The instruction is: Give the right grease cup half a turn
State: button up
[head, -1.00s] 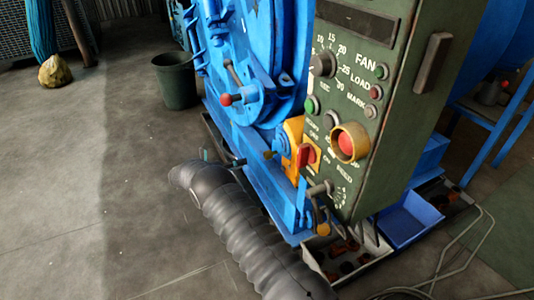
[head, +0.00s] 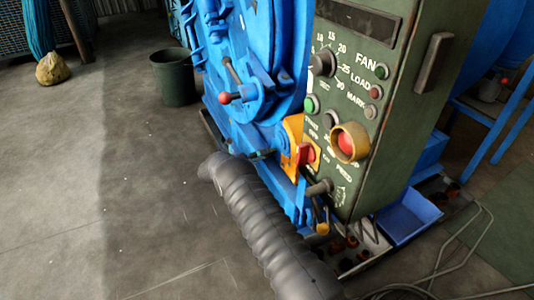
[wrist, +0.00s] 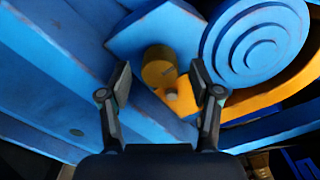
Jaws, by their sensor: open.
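My gripper (wrist: 160,67) is open, one finger on each side of the cup in the picture, with a gap on both sides. I cannot tell whether the fingertips reach its depth. A stepped blue disc (wrist: 255,42) and a yellow-orange part (wrist: 265,100) lie close to its right. In the head view my dark arm reaches towards the blue machine (head: 240,122), and I cannot make out the cup there.
The green control panel (head: 385,100) with a red button (head: 345,143) stands right of my arm. A red switch (head: 304,154) and a brass-tipped lever (head: 322,228) stick out nearby. A blue bin (head: 410,217) and cables lie right.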

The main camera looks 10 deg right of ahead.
jog(key=shift+x, duration=1.15)
jog(key=c, duration=1.1)
jog(key=shift+c, duration=0.2)
jog(key=shift+f+b, duration=0.1)
jog(key=shift+b, duration=0.25)
